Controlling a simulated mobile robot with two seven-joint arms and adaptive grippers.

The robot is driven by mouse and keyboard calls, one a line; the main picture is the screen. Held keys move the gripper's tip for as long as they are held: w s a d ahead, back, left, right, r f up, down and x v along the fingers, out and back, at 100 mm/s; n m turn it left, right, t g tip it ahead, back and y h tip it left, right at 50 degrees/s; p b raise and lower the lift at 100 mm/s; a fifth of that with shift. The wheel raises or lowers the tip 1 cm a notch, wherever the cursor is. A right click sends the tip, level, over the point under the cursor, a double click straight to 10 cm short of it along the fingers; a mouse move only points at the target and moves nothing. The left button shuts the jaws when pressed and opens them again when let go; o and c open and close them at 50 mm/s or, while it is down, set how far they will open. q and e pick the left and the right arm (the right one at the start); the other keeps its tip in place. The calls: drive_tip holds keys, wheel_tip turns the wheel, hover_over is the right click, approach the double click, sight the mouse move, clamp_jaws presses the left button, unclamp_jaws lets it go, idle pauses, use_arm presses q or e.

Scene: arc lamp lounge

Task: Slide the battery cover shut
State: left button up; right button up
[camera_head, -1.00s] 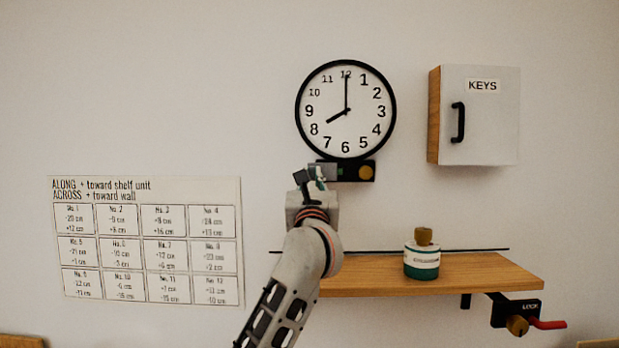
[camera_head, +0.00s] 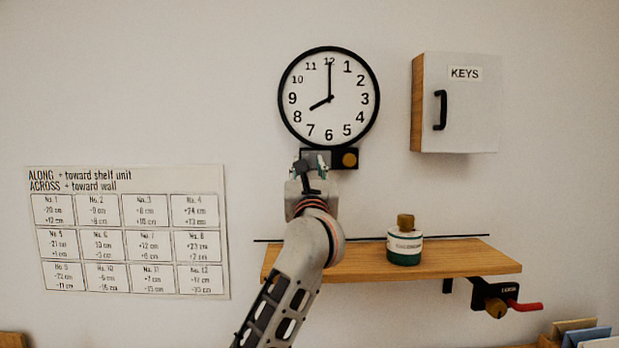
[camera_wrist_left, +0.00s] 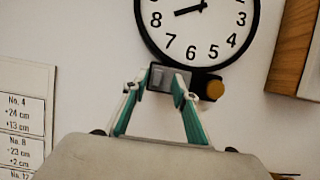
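The battery cover (camera_head: 316,156) is a small grey piece on the left part of a black housing (camera_head: 335,163) under the wall clock (camera_head: 329,98). The black part with a yellow round knob shows to its right. My left gripper (camera_head: 314,168) is raised in front of the cover from below. In the left wrist view the two green-sided fingers (camera_wrist_left: 166,84) stand apart, with the grey cover (camera_wrist_left: 161,78) showing between and behind their tips. The tips hide its edges, so I cannot tell whether they touch it. My right gripper is not in view.
A wooden shelf (camera_head: 440,258) right of my left arm holds a green and white pot (camera_head: 405,246). A key cabinet (camera_head: 470,105) hangs at upper right, and a black latch with a red handle (camera_head: 522,305) sits under the shelf. A printed chart (camera_head: 125,235) is at left.

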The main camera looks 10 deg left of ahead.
use_arm(q)
drive_tip(key=v, duration=1.1)
drive_tip(key=shift+s, duration=0.15)
drive_tip(key=shift+d+f, duration=0.1)
